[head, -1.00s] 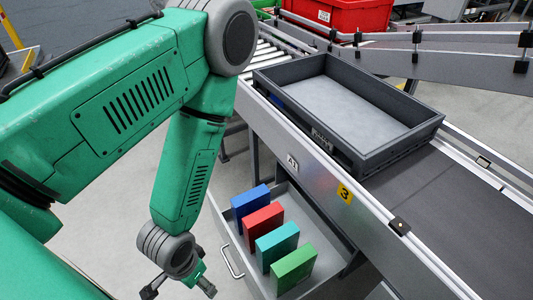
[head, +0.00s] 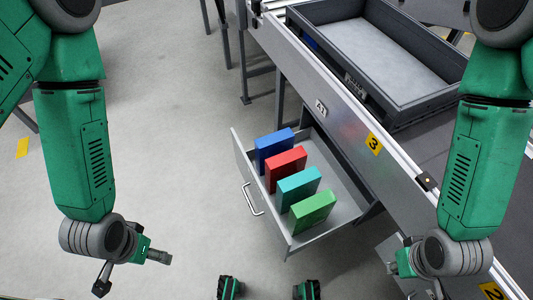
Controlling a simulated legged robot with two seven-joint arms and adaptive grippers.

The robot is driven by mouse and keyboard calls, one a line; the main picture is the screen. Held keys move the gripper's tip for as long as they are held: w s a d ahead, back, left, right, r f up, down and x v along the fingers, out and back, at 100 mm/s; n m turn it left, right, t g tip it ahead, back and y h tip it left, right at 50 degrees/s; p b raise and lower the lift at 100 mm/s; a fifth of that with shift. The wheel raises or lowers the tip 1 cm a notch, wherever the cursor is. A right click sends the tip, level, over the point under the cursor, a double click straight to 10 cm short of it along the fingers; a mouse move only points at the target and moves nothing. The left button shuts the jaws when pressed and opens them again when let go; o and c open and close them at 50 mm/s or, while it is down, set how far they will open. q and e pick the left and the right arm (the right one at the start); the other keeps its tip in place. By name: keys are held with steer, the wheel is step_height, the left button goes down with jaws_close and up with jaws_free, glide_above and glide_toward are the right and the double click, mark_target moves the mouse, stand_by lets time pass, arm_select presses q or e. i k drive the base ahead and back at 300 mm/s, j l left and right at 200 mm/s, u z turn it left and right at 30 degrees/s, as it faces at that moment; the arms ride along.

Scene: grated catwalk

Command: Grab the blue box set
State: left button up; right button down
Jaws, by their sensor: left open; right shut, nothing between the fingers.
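The blue box (head: 274,150) stands upright at the far end of a row in the open drawer (head: 332,214). The red box (head: 286,170), the teal box (head: 298,189) and the green box (head: 313,211) stand in the same row, nearer to me. My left gripper (head: 132,272) is open and empty, left of the drawer and apart from it. My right gripper (head: 400,276) is shut and empty, to the right of the drawer near the conveyor side. Neither gripper touches a box.
The drawer has a bar handle (head: 252,198) on its left front. A grey tray (head: 375,50), empty where visible, rests on the conveyor above. The conveyor's side panel (head: 330,100) rises behind the drawer. The floor (head: 180,140) left of the drawer is clear.

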mark_target(278, 142)
steer(key=j+z, duration=0.15)
steer(key=z, duration=0.3)
steer(key=i+j+z, duration=0.1)
steer(key=z, duration=0.35)
steer(key=j+z, duration=0.25)
steer(key=z, duration=0.15)
